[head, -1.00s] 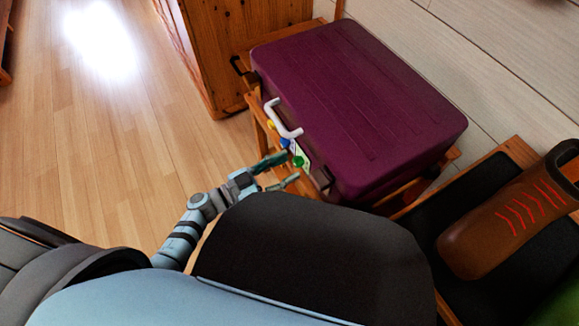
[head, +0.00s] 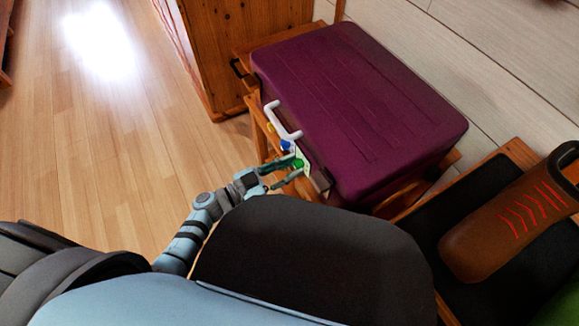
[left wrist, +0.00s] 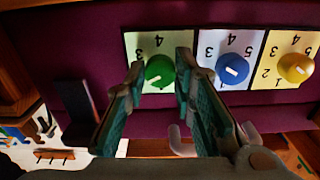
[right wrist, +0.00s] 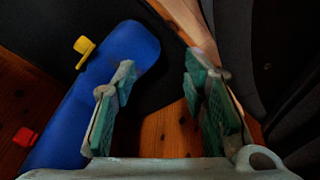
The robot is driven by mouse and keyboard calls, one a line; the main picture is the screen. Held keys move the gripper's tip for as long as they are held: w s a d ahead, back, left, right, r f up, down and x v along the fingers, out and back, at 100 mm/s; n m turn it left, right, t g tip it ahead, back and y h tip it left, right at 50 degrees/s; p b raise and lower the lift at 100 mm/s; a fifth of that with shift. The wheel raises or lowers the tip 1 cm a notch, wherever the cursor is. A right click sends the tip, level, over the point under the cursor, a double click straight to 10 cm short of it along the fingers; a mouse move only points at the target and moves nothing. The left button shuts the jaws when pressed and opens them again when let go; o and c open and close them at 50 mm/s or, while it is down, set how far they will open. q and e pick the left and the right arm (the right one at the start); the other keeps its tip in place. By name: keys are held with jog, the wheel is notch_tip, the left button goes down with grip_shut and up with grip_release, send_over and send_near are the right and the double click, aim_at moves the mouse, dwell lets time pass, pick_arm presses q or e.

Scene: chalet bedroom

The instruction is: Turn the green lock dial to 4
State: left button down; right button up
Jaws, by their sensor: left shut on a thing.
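The green lock dial (head: 298,163) is on the front of a purple suitcase (head: 360,100), at the near end of a row of dials. In the left wrist view the green dial (left wrist: 159,73) sits on a pale panel with a 4 above it and a 3 to its left. A pale mark shows on its lower left part. My left gripper (head: 289,170) is shut on the green dial, one finger on each side; the fingers partly hide the panel. My right gripper (right wrist: 160,78) is open and empty, seen only in the right wrist view.
Beside the green dial are a blue dial (left wrist: 232,68) and a yellow dial (left wrist: 296,68). A white handle (head: 281,120) sticks out from the suitcase front. A brown holder (head: 510,220) lies at right. A blue object (right wrist: 105,85) is near my right gripper. Open floor lies left.

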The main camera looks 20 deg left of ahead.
pick_arm(q)
jog(key=shift+m+b, duration=2.15)
jog(key=shift+m, duration=9.55)
pick_arm(e)
jog(key=w+a+t, duration=0.1)
jog(key=w+a, duration=0.1)
jog(key=w, duration=0.4)
jog(key=shift+m, duration=0.3)
pick_arm(q)
jog(key=shift+r, duration=0.1)
pick_arm(e)
jog(key=shift+w+a+r, duration=0.1)
jog(key=shift+r, duration=0.05)
pick_arm(q)
jog(key=c, duration=1.3)
grip_release()
jog(key=shift+a, duration=0.1)
jog(key=shift+c, duration=0.2)
